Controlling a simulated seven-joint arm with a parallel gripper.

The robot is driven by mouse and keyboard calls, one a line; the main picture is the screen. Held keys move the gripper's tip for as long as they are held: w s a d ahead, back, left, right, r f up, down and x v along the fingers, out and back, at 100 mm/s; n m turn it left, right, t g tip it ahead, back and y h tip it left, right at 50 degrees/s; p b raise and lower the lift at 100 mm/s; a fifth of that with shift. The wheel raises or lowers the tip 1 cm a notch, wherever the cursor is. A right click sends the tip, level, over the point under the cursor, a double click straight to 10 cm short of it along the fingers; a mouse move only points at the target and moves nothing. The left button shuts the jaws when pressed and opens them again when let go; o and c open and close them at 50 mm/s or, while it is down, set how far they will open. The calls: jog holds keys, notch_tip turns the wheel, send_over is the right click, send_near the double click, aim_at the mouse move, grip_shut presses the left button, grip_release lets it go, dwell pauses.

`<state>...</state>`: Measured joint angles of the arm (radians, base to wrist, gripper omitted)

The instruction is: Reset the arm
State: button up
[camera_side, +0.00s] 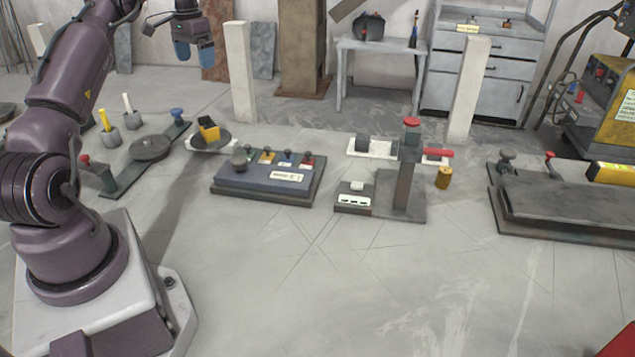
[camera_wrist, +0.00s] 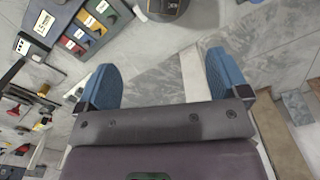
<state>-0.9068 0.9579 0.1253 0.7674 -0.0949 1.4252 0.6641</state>
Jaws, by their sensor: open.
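My arm rises on the left in the side view. My gripper (camera_side: 194,49) with blue fingertips is raised high at the upper left, above and behind the devices on the floor. In the wrist view my gripper (camera_wrist: 163,78) shows two blue fingers spread apart with nothing between them. The gripper touches nothing that I can see.
A dark control box (camera_side: 262,185) with coloured switches stands mid-floor. A red-topped stand (camera_side: 404,190) is right of it, and a long metal bed (camera_side: 560,205) at the right. White posts (camera_side: 239,75) (camera_side: 468,90) stand behind. The front floor is clear.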

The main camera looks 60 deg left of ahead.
jog(key=d+r+n+t, duration=0.1)
jog(key=d+r, duration=0.3)
jog(key=d, duration=0.8)
jog(key=d+r+t, duration=0.1)
jog(key=d+r, duration=0.3)
jog(key=d, duration=0.8)
jog(key=s+d+m+t, duration=0.1)
jog(key=s+d, duration=0.3)
jog(key=d, duration=0.3)
jog(key=s+d+r+m+t, duration=0.1)
jog(key=s+d+m, duration=0.1)
jog(key=s+d, duration=0.2)
jog(key=s+d+r+m+t, duration=0.1)
jog(key=s+d, duration=0.3)
jog(key=d, duration=0.6)
jog(key=shift+s+d+m+t, duration=0.35)
jog(key=shift+d+m+t, duration=0.05)
